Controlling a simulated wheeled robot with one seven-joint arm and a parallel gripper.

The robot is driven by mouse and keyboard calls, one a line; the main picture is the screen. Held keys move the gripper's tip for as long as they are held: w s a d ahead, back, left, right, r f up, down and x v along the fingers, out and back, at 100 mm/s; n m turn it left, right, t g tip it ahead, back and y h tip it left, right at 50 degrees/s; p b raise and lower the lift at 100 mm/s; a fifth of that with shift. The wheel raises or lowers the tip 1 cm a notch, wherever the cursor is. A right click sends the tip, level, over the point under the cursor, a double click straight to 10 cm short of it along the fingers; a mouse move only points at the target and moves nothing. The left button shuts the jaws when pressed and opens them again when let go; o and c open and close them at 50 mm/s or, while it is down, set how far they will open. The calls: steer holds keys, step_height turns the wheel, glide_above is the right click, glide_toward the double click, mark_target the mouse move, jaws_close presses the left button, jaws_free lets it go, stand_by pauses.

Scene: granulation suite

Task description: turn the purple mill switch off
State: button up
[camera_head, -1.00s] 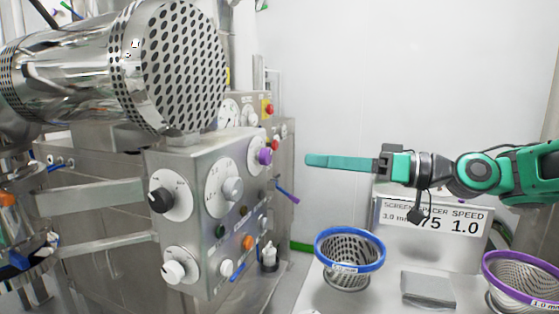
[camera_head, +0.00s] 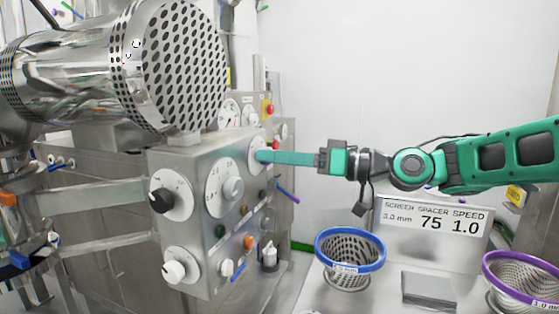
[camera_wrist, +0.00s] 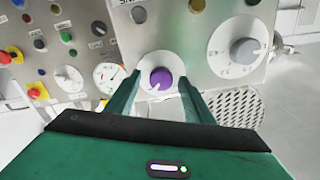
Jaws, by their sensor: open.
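The purple mill switch (camera_wrist: 161,78) is a round knob on a white dial plate on the steel control panel. In the wrist view it lies between the tips of my gripper (camera_wrist: 160,90), whose two green fingers are apart on either side of it. I cannot tell whether they touch it. In the head view my gripper (camera_head: 262,156) reaches the panel from the right, and its fingertips hide the purple knob.
The panel box (camera_head: 200,250) also carries a black knob (camera_head: 160,200), a grey dial knob (camera_head: 233,188) and a white knob (camera_head: 174,271). A blue-rimmed screen basket (camera_head: 350,270) and a SCREEN SPACER SPEED sign (camera_head: 432,217) stand at the lower right.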

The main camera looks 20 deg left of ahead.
steer(key=c, duration=1)
steer(key=shift+c, duration=0.2)
steer(key=shift+w+n, duration=0.1)
steer(key=shift+n, duration=0.3)
steer(key=shift+d+f+n, duration=0.1)
steer(key=shift+n, duration=4.1)
steer(key=shift+d+f+n, duration=0.1)
steer(key=shift+n, duration=4.4)
